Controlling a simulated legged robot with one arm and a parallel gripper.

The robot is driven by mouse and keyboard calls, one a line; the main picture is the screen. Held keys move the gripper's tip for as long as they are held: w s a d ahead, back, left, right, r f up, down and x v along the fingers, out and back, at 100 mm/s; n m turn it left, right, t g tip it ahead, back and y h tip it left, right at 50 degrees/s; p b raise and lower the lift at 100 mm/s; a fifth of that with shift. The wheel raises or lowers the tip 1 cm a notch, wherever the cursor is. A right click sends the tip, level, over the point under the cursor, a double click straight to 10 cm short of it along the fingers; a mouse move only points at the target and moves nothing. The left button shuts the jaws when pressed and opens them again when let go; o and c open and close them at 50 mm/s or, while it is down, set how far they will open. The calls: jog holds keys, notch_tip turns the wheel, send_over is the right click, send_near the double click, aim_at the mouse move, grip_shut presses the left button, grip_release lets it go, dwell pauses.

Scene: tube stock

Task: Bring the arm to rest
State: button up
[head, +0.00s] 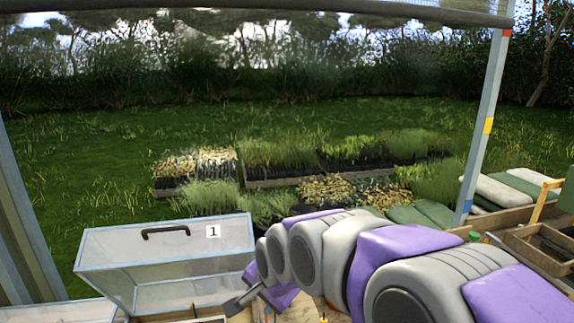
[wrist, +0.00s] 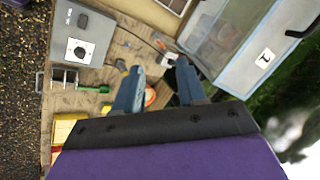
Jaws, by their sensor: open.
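My gripper (wrist: 160,85) is open in the wrist view, its two blue-grey fingers apart with nothing held between them. It hangs over a wooden bench (wrist: 118,62), and bench items show past the fingers. In the head view my grey and purple arm reaches from the lower right towards the centre. The gripper (head: 243,300) shows there only in part at the arm's end, beside the clear lidded box (head: 165,245) with a black handle and a label "1".
In the wrist view a grey box with a dial (wrist: 82,38) stands on the bench at the upper left. A yellow item (wrist: 66,128) lies lower left, and an orange round thing (wrist: 150,97) is partly hidden by the fingers. Plant trays (head: 280,176) stand on the grass beyond.

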jog(key=s+d+f+n+g+h+b, duration=0.1)
jog(key=s+d+f, duration=0.4)
jog(key=s, duration=0.5)
jog(key=s+d+f+n+g+h+b, duration=0.1)
jog(key=s+d+f+n+g+b, duration=0.2)
jog(key=s+d+f, duration=0.3)
jog(key=s+d+f+n+g+h+b, duration=0.1)
jog(key=s+d+f, duration=0.5)
jog(key=s, duration=0.8)
jog(key=d+n+g+b, duration=0.1)
jog(key=d+n+b, duration=0.1)
jog(key=b, duration=0.1)
jog(key=shift+d+g, duration=0.2)
jog(key=shift+g, duration=0.1)
